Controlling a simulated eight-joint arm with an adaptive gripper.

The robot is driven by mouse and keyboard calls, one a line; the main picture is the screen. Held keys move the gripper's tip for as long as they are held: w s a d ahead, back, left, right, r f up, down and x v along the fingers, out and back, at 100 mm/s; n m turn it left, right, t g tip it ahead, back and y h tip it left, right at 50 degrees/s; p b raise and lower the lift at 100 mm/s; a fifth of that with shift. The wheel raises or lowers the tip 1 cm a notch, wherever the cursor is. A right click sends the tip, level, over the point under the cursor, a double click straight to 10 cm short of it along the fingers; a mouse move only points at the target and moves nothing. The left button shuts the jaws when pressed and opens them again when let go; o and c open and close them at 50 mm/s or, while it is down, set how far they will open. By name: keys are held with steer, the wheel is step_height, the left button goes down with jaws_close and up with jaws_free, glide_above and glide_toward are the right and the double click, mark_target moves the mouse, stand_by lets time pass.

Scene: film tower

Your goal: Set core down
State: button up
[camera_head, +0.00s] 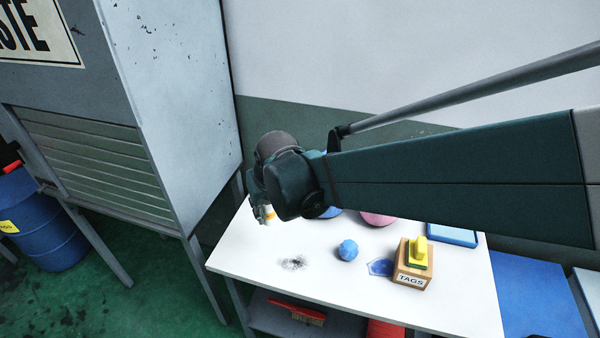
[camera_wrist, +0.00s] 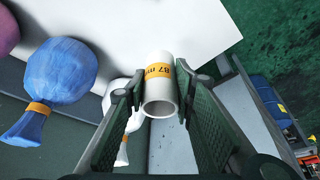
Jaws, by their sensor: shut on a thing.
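The core is a short white tube (camera_wrist: 160,103) with an orange label reading "87 m", its open end facing the wrist camera. My gripper (camera_wrist: 160,80) is shut on it, one finger on each side. In the head view my gripper (camera_head: 259,205) is over the left back part of the white table (camera_head: 235,256), and only a small bit of the core (camera_head: 269,213) shows by the fingers. The arm hides the rest. I cannot tell the gap between core and table.
On the table are a blue lump (camera_head: 347,250), a "TAGS" box (camera_head: 411,276), a pink bag (camera_head: 378,219) and a blue-framed tray (camera_head: 452,236). A blue tied bag (camera_wrist: 60,72) is beside my gripper. A grey cabinet (camera_head: 185,90) stands left. The table's front left is clear, with a dark smudge.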

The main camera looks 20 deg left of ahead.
steer(key=s+a+f, duration=0.2)
steer(key=a+f, duration=0.2)
steer(key=f, duration=0.1)
steer(key=shift+s+n, duration=0.3)
steer(key=shift+n, duration=0.1)
steer(key=shift+f, duration=0.15)
steer(key=shift+f+b, duration=0.75)
steer(key=shift+f, duration=2.3)
steer(key=shift+f, duration=0.1)
steer(key=shift+f+b, duration=0.45)
steer(key=shift+f, duration=1.3)
steer(key=shift+f, duration=0.15)
